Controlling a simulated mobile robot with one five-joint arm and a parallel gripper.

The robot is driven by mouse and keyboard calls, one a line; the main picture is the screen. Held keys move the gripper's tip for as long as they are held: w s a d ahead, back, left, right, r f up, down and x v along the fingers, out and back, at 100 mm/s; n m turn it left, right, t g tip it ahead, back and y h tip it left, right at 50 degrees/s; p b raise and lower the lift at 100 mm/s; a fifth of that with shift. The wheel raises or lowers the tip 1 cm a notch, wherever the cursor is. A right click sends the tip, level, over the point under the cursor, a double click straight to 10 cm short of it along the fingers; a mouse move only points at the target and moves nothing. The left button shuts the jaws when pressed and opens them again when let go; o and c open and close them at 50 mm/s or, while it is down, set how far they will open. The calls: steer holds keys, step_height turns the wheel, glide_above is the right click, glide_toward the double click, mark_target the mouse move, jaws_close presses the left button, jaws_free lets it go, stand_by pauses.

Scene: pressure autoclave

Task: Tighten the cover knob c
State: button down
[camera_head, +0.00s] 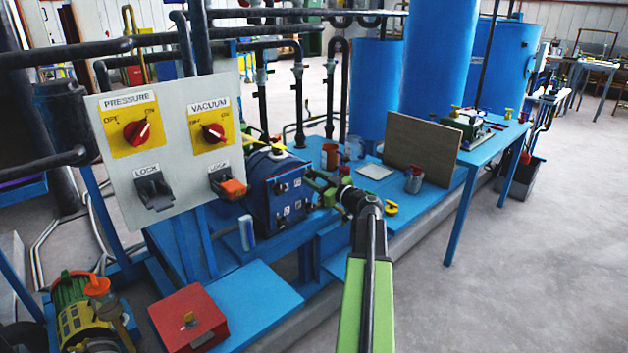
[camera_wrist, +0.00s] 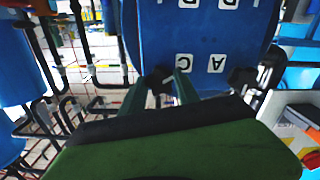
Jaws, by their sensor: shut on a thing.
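The blue autoclave cover (camera_head: 262,212) faces the front in the head view, with small white letter labels on it. In the wrist view the same blue cover (camera_wrist: 205,30) fills the top, its labels turned around. My gripper (camera_head: 318,183) reaches the cover's right side. In the wrist view my gripper (camera_wrist: 160,82) has its two green fingers on either side of a dark knob (camera_wrist: 156,76) at the cover's edge, shut on it. The label closest to this knob looks like C. Another dark knob (camera_wrist: 241,77) sits further right on the edge. In the head view the gripped knob is hidden.
A control panel (camera_head: 170,110) with red pressure and vacuum switches stands left of the cover. A red box (camera_head: 188,318) sits on a low blue platform in front. Floor at right is clear.

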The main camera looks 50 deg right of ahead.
steer(key=m, duration=0.5)
steer(key=shift+m, duration=0.4)
steer(key=m, duration=1.2)
steer(key=shift+m, duration=0.4)
steer(key=m, duration=0.5)
steer(key=shift+m, duration=0.4)
steer(key=c, duration=0.9)
jaws_free()
steer(key=shift+s, duration=0.1)
